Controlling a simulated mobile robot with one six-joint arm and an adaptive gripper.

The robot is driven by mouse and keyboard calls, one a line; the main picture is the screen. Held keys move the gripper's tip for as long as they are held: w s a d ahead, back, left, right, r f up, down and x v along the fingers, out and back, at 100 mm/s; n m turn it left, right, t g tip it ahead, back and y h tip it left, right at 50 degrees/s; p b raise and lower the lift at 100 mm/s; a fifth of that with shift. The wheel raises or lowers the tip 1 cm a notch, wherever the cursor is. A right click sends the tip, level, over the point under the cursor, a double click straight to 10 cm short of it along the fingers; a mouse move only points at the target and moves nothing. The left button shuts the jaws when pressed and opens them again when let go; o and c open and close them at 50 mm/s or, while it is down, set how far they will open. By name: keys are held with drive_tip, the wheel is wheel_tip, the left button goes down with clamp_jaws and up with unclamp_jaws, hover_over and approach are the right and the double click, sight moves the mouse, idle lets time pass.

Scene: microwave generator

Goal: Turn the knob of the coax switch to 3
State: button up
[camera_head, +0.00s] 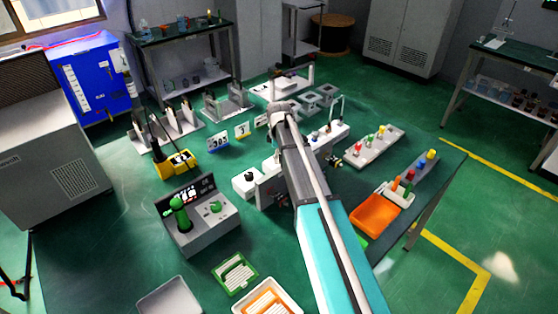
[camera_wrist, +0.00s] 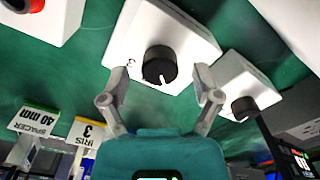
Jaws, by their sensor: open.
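In the wrist view a white box (camera_wrist: 185,25) carries a round black knob (camera_wrist: 160,66), which I take to be the coax switch knob. A short white mark on the knob points toward the bottom of the picture. A small character is printed left of the knob, too small to read surely. My gripper (camera_wrist: 162,74) is open, its two fingers apart on either side of the knob in the picture. I see no finger touching it. In the head view my arm covers this box's area, and the gripper's fingers cannot be made out.
A second white box (camera_wrist: 232,78) with a black knob (camera_wrist: 243,108) stands close to the right finger. Labels "3 IRIS" (camera_wrist: 86,133) and "40 mm SPACER" (camera_wrist: 35,121) stand at lower left. A grey console (camera_head: 200,235) with green controls and an orange tray (camera_head: 375,216) are nearby.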

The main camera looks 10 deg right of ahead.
drive_tip(key=shift+f, duration=0.3)
clamp_jaws()
idle(0.5)
